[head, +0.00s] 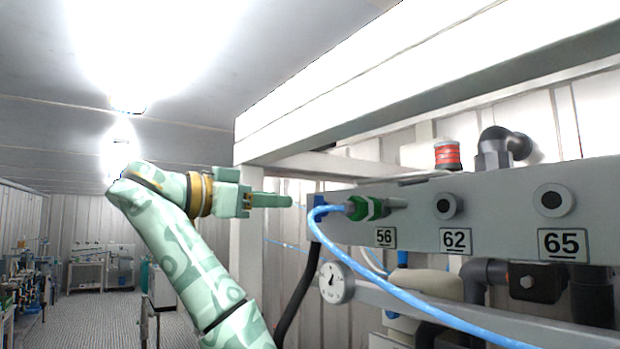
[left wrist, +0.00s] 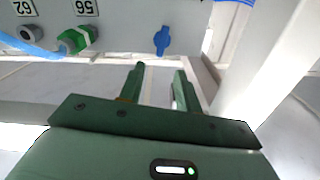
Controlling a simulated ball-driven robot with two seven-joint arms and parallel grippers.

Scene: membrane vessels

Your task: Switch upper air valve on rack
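A small blue valve handle (left wrist: 162,40) sits on the grey rack panel in the left wrist view. The handle is beyond the fingertips, with a gap. My right gripper is not in view.
A green connector (head: 368,208) with the light blue hose (head: 420,302) sits above label 56, right of the handle. Round ports (head: 446,206) follow on the panel (head: 500,200). A white post (head: 248,240) stands behind my gripper.

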